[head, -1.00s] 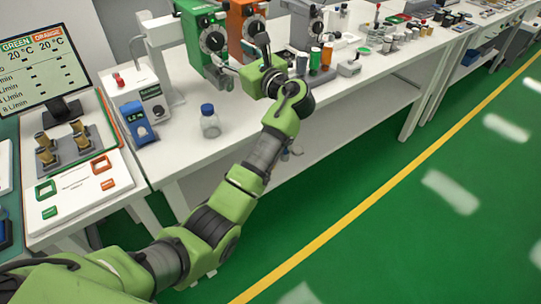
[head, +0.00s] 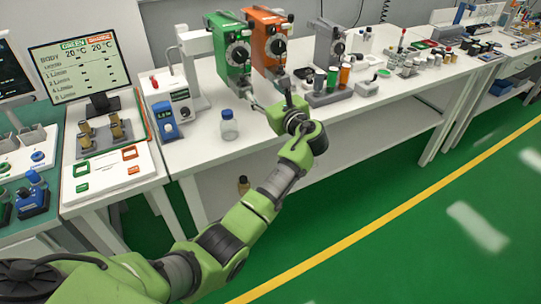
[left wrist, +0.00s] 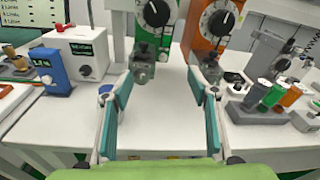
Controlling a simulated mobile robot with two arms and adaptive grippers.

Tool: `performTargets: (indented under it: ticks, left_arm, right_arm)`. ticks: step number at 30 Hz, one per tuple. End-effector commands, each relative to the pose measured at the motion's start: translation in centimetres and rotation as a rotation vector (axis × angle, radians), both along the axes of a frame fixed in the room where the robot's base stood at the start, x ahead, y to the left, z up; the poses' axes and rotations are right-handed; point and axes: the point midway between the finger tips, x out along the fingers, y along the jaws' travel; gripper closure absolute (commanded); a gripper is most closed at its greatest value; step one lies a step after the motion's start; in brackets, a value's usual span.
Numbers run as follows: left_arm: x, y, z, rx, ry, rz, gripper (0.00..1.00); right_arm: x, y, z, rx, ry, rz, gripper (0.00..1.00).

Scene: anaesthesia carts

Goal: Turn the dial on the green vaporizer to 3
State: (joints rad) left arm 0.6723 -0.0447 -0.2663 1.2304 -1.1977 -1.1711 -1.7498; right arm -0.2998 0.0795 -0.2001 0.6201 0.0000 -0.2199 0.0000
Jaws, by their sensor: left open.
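The green vaporizer (head: 228,42) stands on the white bench, left of the orange vaporizer (head: 267,38). Its round black dial (head: 238,54) with a white scale faces me; the setting is too small to read. In the left wrist view the green vaporizer's dial (left wrist: 157,12) is cut by the top edge, beyond and between my finger lines. My left gripper (head: 286,92) is open and empty, in front of and below the orange vaporizer, right of the green one, apart from both dials. In its own view the gripper's fingers (left wrist: 162,78) are spread wide. My right gripper is not seen.
A blue-capped bottle (head: 229,126) stands on the bench, left of my gripper. A blue device (head: 165,122) and a white box sit further left, near the monitor (head: 80,65). A grey unit (head: 330,45) and small bottles (head: 345,74) stand right. The bench front is partly clear.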

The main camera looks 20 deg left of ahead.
Motion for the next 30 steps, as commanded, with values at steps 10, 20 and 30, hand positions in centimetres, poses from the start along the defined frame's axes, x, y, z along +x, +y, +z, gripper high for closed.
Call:
performTargets:
  ticks: [10, 20, 30]
  left_arm:
    - [-0.1, -0.8, -7.1, -0.135, 0.024, -0.051, 0.46]
    - [-1.1, -1.5, -13.6, -0.272, 0.042, -0.079, 0.46]
    - [-2.6, -2.3, -19.3, -0.404, 0.058, -0.087, 0.46]
  right_arm:
    - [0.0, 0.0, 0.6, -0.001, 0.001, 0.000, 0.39]
    - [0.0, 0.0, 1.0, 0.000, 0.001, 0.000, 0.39]
    - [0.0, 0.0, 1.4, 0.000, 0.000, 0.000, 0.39]
